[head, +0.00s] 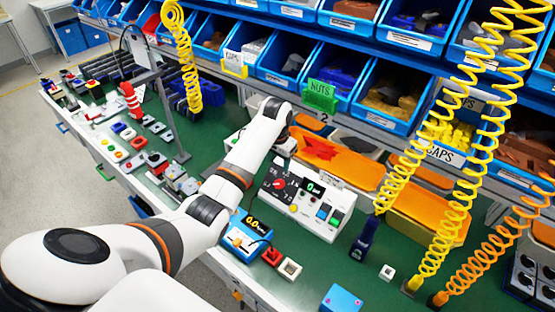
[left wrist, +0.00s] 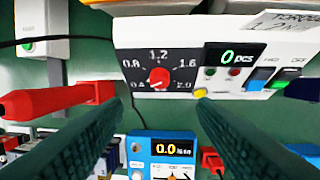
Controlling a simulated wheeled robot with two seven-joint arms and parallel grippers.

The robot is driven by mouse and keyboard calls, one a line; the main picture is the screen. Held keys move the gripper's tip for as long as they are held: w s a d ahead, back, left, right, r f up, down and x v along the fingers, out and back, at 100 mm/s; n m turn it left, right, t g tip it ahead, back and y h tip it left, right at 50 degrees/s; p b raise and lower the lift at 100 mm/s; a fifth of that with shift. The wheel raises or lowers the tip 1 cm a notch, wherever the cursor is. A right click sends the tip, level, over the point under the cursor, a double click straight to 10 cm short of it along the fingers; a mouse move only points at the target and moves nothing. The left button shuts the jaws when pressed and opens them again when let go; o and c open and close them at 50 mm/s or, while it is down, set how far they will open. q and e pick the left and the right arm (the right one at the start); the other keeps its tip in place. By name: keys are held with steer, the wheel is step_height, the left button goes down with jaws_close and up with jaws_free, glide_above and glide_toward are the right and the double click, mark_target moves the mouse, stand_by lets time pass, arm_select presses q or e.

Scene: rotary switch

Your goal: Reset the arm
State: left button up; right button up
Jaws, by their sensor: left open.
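The white control box (head: 318,211) stands on the green bench and carries a red rotary knob (head: 279,184) on a black dial. In the left wrist view the red knob (left wrist: 159,77) sits below the scale marks, which run from 0.4 to 2.0. The box's display beside it reads 0 PCS. My left gripper (head: 286,147) is behind and above the box in the head view, its fingers mostly hidden. In the left wrist view its two dark fingers (left wrist: 160,103) are spread wide, empty and apart from the knob. My right gripper is not in view.
A blue meter (head: 245,238) reading 0.0 stands left of the box, with small red and white switches (head: 281,262) near it. Orange trays (head: 345,163) lie behind. Blue bins (head: 287,57) line the back, and yellow coiled hoses (head: 440,165) hang at right.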

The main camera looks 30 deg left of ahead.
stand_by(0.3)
arm_select(q)
steer(key=s+d+f+m, duration=0.1)
steer(key=s+d+f, duration=0.35)
steer(key=s, duration=0.35)
steer(key=s+d+f, duration=0.4)
steer(key=s+d, duration=0.2)
steer(key=s, duration=0.3)
steer(key=s+d+r+t+h, duration=0.1)
steer(key=s+d+r, duration=0.2)
steer(key=s, duration=0.6)
steer(key=s+d+r+t, duration=0.1)
steer(key=s+d+r, duration=0.15)
steer(key=s, duration=0.55)
step_height(320, 180, down, 31)
steer(key=s+g+b, duration=0.1)
steer(key=s+b, duration=0.1)
steer(key=b, duration=0.2)
steer(key=s+a+f+g+b, duration=0.1)
steer(key=s+a+f+b, duration=0.1)
steer(key=s+f, duration=1.4)
steer(key=shift+a+f+g+b, duration=0.2)
steer(key=shift+f+g+b, duration=0.1)
steer(key=shift+f, duration=0.6)
